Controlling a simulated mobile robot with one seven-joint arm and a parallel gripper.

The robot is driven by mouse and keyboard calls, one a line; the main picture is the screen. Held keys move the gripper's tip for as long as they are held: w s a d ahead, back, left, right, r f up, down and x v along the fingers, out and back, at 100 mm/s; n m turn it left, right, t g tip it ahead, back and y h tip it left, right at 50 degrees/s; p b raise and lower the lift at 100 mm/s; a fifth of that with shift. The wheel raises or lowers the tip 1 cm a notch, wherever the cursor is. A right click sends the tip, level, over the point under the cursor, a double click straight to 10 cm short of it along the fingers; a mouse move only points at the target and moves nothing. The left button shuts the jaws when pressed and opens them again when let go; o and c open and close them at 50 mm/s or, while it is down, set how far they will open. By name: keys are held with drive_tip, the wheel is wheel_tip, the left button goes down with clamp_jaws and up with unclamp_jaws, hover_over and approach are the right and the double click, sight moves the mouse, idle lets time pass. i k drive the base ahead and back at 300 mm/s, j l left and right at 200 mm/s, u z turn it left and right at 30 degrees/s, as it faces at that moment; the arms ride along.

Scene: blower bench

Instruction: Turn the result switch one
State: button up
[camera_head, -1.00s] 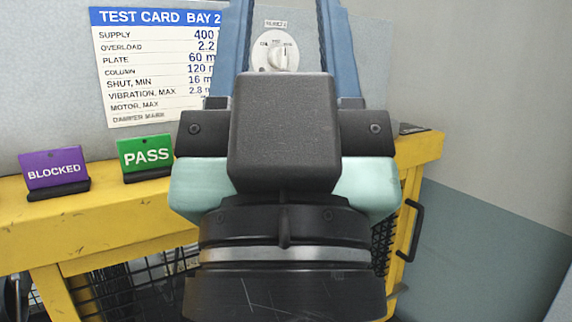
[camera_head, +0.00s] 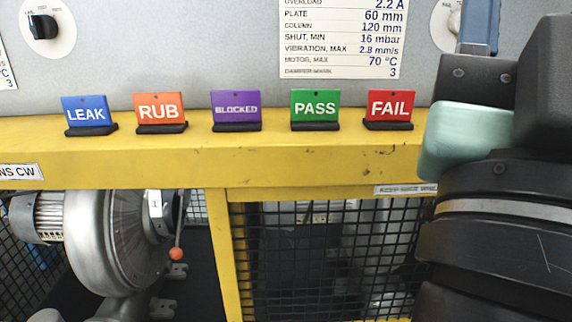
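A black rotary knob on a white round dial plate (camera_head: 44,27) is at the upper left of the head view, on the grey panel. Small words, with FAIL on the left, are printed around it; its name label is not in view. A second dial, white with a pale knob (camera_head: 446,27), is at the upper right, partly hidden by my gripper (camera_head: 479,28). My gripper is at the right edge, to the right of that dial and far from the black knob. One blue finger shows; its tip and the other finger are out of view or hidden.
A yellow ledge (camera_head: 200,165) carries several standing cards, from LEAK (camera_head: 86,109) to FAIL (camera_head: 390,104). A test card (camera_head: 340,40) is on the panel above. Below are a blower (camera_head: 110,240) tagged 1 and black mesh (camera_head: 330,265). The panel between black knob and test card is clear.

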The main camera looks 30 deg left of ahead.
sight(42, 27)
drive_tip(key=u, duration=0.4)
drive_tip(key=k+l+u, duration=0.1)
drive_tip(key=u, duration=0.3)
drive_tip(key=k+u, duration=0.1)
drive_tip(key=u, duration=0.7)
drive_tip(key=k+u, duration=0.1)
drive_tip(key=u, duration=0.3)
